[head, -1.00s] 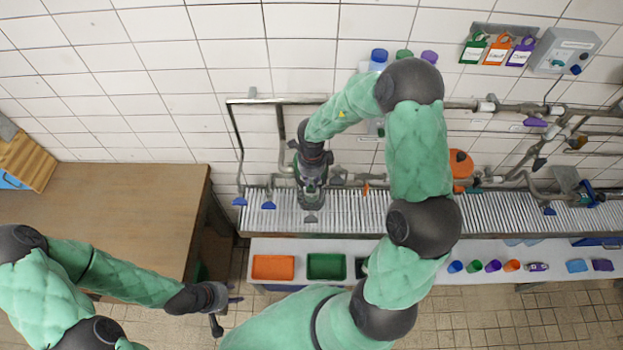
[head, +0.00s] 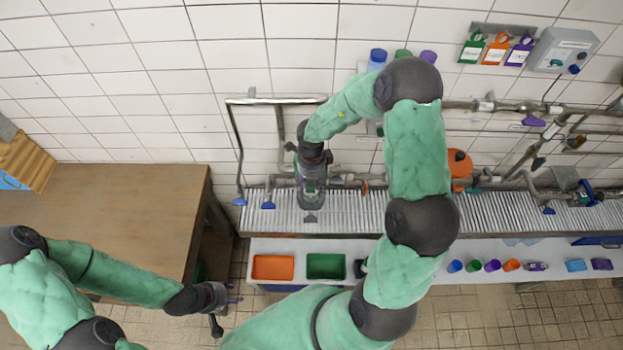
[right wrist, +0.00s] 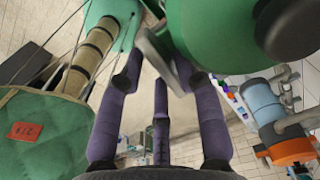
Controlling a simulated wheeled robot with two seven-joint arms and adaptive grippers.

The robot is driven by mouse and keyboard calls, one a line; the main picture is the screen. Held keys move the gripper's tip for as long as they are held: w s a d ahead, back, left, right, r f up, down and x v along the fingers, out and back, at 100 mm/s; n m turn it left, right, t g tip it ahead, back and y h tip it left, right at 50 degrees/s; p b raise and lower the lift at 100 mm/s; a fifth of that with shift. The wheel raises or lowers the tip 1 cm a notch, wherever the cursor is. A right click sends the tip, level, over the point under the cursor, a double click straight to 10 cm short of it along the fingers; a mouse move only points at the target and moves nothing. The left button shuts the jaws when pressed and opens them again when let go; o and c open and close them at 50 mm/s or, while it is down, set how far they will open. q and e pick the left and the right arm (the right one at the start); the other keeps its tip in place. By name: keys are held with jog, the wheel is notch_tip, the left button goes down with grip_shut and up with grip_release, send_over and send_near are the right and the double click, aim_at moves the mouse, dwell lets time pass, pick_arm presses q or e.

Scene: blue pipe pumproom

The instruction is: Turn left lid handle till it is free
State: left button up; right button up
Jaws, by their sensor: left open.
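In the right wrist view, a flat grey handle (right wrist: 158,48) stands beside a large green rounded body (right wrist: 215,35), which I take for the left lid. My right gripper (right wrist: 160,72) has its purple fingers on both sides of the handle's lower end. I cannot tell whether they press on it. In the head view my right gripper (head: 312,192) points down over the slatted bench, and my own arm and wrist hide most of the lid area. My left gripper (head: 217,304) is open and empty, low beside the wooden table.
The slatted bench (head: 360,210) runs along the tiled wall under grey pipes. Orange (head: 273,267) and green (head: 326,266) trays and several coloured cups lie on the white shelf. A wooden table (head: 120,215) stands left. A green drum (right wrist: 45,125) shows in the wrist view.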

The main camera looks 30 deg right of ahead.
aim_at(312, 186)
jog(key=shift+w+d+r, duration=0.15)
jog(key=shift+w+r, duration=0.05)
dwell(0.3)
jog(key=shift+w+r, duration=0.1)
jog(key=shift+r, duration=0.5)
notch_tip(312, 186, up, 6)
jog(key=shift+s+r, duration=0.25)
jog(key=shift+f, duration=0.1)
